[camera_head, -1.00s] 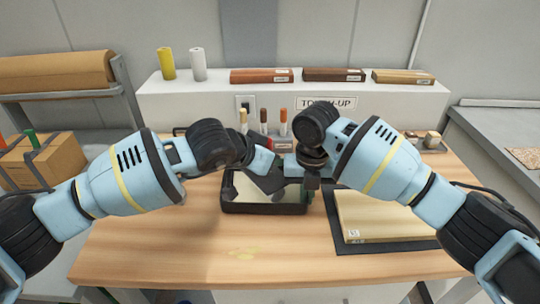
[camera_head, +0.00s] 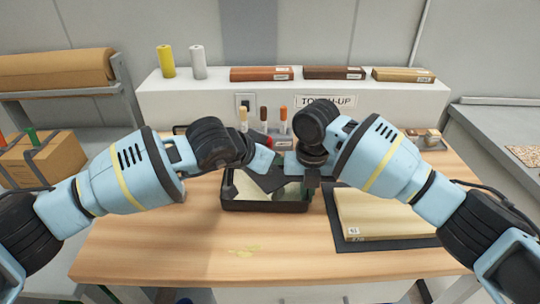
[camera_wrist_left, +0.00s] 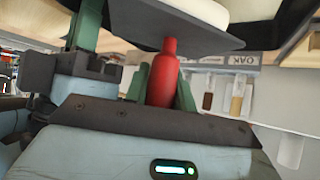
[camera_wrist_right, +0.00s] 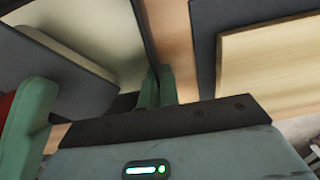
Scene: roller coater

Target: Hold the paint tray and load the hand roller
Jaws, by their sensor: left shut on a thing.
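The black paint tray (camera_head: 265,207), with pale paint inside, stands on the wooden bench under both grippers. My left gripper (camera_wrist_left: 165,90) is shut on the red handle (camera_wrist_left: 162,75) of the hand roller. A dark grey plate (camera_head: 268,176) at this tool is over the tray and hides part of the paint. A pale rounded shape (camera_wrist_left: 195,12) behind the plate in the left wrist view may be the roller sleeve; I cannot tell. My right gripper (camera_wrist_right: 160,85) has its green fingers close together on the tray's right wall.
A pale wooden panel (camera_head: 385,210) lies on a dark mat (camera_head: 400,242) right of the tray. Several upright coloured sticks (camera_head: 264,114) stand behind the tray. A raised white ledge (camera_head: 200,98) closes the back. The bench front is clear except for a yellowish smear (camera_head: 244,251).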

